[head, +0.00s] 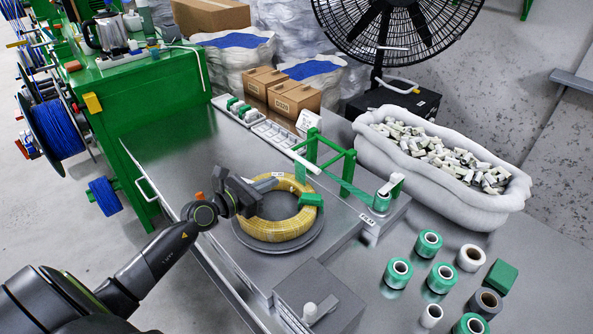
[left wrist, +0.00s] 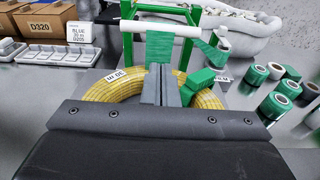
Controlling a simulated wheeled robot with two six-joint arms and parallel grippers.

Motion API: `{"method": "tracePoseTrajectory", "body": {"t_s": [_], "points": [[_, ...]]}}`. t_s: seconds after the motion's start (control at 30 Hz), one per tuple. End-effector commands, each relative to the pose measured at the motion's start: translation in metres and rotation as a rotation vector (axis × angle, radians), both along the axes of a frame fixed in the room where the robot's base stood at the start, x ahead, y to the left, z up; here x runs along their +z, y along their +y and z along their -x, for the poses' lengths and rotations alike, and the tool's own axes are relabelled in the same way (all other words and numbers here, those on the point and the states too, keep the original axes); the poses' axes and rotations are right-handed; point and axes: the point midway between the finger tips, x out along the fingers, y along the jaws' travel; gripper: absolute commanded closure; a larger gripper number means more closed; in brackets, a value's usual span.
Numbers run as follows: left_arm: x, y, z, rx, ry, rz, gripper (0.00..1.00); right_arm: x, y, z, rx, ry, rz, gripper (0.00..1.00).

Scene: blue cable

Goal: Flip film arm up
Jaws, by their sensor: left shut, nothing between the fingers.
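The film stand is a green frame (head: 348,165) behind the yellow coil (head: 275,228). A white bar (head: 298,160) juts from it to the left; in the left wrist view the white bar (left wrist: 150,27) runs across the top, with green film (left wrist: 158,47) below it. The film leads towards a green roll (head: 381,203) on the right. My left gripper (head: 276,182) is shut and empty over the coil's far left part, below the bar. In the left wrist view its closed fingers (left wrist: 166,84) point at the film; contact cannot be told. My right gripper is out of view.
The coil lies on a round grey turntable (head: 247,239). A green block (head: 310,199) sits at its right. Several film rolls (head: 428,243) stand at the front right. A white sack (head: 440,190) of small parts lies behind. A grey box (head: 320,296) stands in front.

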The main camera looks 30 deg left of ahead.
Motion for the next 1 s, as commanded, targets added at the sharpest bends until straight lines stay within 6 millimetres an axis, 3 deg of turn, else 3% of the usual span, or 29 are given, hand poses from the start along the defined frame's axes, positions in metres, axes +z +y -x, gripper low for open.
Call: {"method": "tracePoseTrajectory", "body": {"t_s": [0.47, 1.0], "points": [[-0.001, -0.002, -0.006, -0.002, 0.001, -0.009, 1.00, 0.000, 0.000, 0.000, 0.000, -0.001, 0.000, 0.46], [-0.013, -0.029, -0.083, -0.002, 0.002, -0.007, 1.00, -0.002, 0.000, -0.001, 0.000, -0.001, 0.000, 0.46]]}}
